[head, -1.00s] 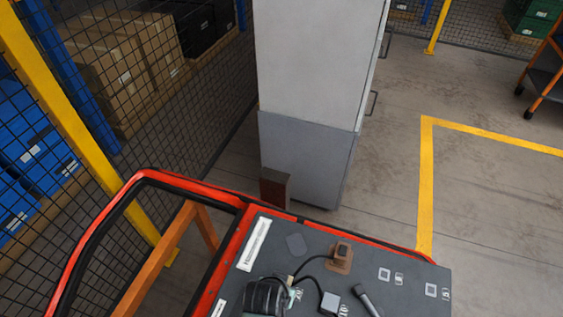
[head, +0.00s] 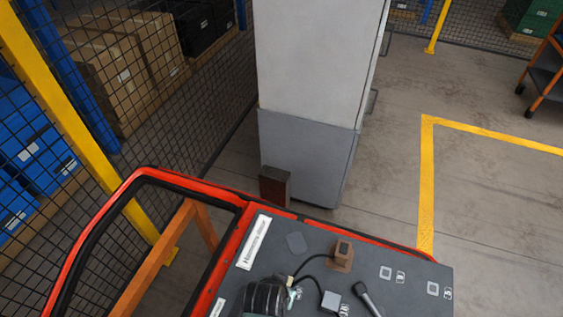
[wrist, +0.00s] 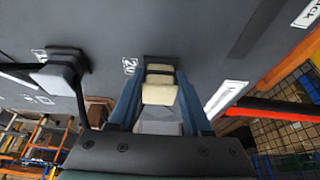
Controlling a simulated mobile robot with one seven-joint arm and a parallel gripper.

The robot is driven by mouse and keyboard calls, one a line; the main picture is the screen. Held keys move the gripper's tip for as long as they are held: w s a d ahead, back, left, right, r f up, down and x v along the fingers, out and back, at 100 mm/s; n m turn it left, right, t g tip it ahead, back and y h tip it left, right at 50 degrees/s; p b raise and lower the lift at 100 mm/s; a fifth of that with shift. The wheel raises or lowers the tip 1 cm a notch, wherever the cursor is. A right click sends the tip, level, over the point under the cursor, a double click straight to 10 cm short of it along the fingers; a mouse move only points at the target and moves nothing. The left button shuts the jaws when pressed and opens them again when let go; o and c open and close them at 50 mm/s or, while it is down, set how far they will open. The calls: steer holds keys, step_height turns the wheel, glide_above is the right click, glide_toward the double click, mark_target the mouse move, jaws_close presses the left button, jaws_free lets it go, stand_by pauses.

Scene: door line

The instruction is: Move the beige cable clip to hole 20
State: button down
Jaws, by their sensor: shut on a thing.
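The beige cable clip (wrist: 158,94) is between the blue fingers of my gripper (wrist: 160,82) in the wrist view, and my gripper is shut on it. A dark band crosses the clip near its far end. The clip is close to the dark grey board (wrist: 215,40), beside a white label reading 20 (wrist: 130,66). Hole 20 itself is hidden or cannot be made out, and I cannot tell whether the clip touches the board. In the head view my gripper (head: 284,290) is low over the board, and the clip is too small there to make out clearly.
A brown block (head: 342,256) with a black cable stands on the board, with a grey block (head: 331,301) and a dark rod-like tool (head: 366,296) nearby. A red rail (head: 220,184) edges the cart. A grey cabinet (head: 305,150) stands just behind.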

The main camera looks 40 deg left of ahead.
stand_by(0.4)
steer(key=shift+c, duration=1.3)
jaws_free()
steer(key=v, duration=1.3)
steer(key=shift+f, duration=0.1)
